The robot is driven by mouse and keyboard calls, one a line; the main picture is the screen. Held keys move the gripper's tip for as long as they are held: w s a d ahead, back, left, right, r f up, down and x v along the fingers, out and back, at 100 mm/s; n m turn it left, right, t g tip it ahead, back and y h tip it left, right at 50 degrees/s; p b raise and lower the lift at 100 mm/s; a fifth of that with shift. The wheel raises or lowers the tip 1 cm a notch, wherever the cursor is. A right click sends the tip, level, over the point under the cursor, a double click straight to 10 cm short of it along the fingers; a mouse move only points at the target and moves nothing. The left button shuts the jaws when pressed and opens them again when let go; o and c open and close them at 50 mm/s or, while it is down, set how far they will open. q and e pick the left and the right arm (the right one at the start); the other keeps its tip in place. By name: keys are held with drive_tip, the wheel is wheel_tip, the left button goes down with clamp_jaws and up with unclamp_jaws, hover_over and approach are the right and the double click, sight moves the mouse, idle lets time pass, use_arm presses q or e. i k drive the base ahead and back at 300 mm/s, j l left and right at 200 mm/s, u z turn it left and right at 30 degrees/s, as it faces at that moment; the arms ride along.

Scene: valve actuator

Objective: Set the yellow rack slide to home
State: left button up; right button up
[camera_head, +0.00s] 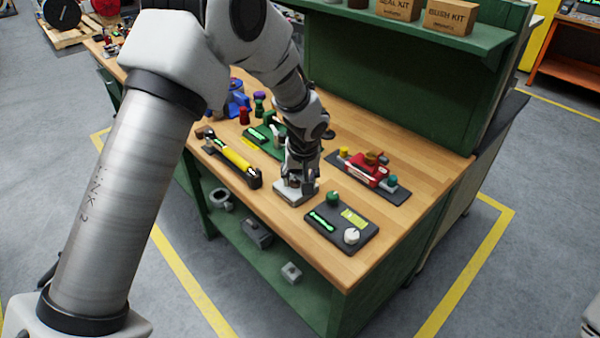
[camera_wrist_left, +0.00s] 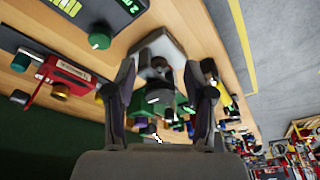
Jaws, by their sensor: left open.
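In the left wrist view my open fingers (camera_wrist_left: 163,97) stand either side of a grey and green fitting by the light plate (camera_wrist_left: 165,48). Whether they touch it I cannot tell. My right gripper is out of view.
A dark panel (camera_head: 330,232) with green and white knobs lies right of my gripper. A red device (camera_head: 372,172) on a dark base stands behind it. A green device (camera_head: 262,142) and several coloured items stand behind the slide. Bare wood shows at the bench's right end.

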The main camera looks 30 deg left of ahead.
sight(343, 156)
drive_tip(key=i+j+z, duration=0.2)
drive_tip(key=i+j, duration=0.15)
drive_tip(key=i+j+z, duration=0.15)
drive_tip(key=i+j, duration=0.2)
drive_tip(key=j, duration=0.15)
